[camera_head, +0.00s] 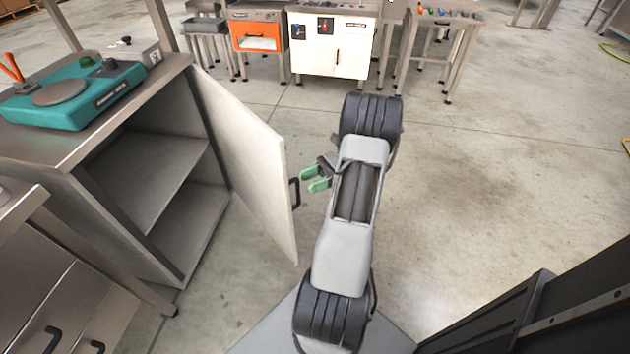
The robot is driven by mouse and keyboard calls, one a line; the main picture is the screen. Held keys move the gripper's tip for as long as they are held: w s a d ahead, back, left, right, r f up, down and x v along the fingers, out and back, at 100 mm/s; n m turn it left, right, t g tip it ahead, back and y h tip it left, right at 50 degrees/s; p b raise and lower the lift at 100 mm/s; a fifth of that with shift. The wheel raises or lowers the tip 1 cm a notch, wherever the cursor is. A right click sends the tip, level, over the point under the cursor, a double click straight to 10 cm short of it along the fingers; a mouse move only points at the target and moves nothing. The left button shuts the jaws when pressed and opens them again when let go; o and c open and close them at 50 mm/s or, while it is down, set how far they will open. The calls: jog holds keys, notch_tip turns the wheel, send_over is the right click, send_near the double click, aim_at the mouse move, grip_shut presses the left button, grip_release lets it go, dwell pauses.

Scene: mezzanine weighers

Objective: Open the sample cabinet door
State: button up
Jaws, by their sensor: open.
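The sample cabinet (90,200) stands at the left, with an empty inside and one shelf (150,185). Its pale door (250,165) is swung wide open, out toward the middle of the picture. The door's black handle (294,193) is near the free edge. My gripper (312,179), with green fingertips, is open just right of the handle. It appears apart from the handle, with nothing between the fingers. My arm partly hides the wrist.
A teal scale (75,92) sits on the cabinet top. A drawer unit (60,290) stands at the lower left. An orange unit (256,35), a white cabinet (332,50) and steel tables line the back. The floor (480,180) at right is clear.

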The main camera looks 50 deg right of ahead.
jog(key=shift+s+a+r+p, duration=0.1)
jog(key=shift+s+a+r, duration=0.2)
jog(key=shift+s, duration=0.25)
jog(key=shift+s+a+r+p, duration=0.15)
jog(key=shift+s+a+r, duration=0.1)
jog(key=shift+s+a, duration=0.25)
jog(key=shift+s+a+r+p, duration=0.1)
jog(key=shift+s+a+r, duration=0.2)
jog(key=shift+s, duration=0.25)
jog(key=shift+c, duration=0.2)
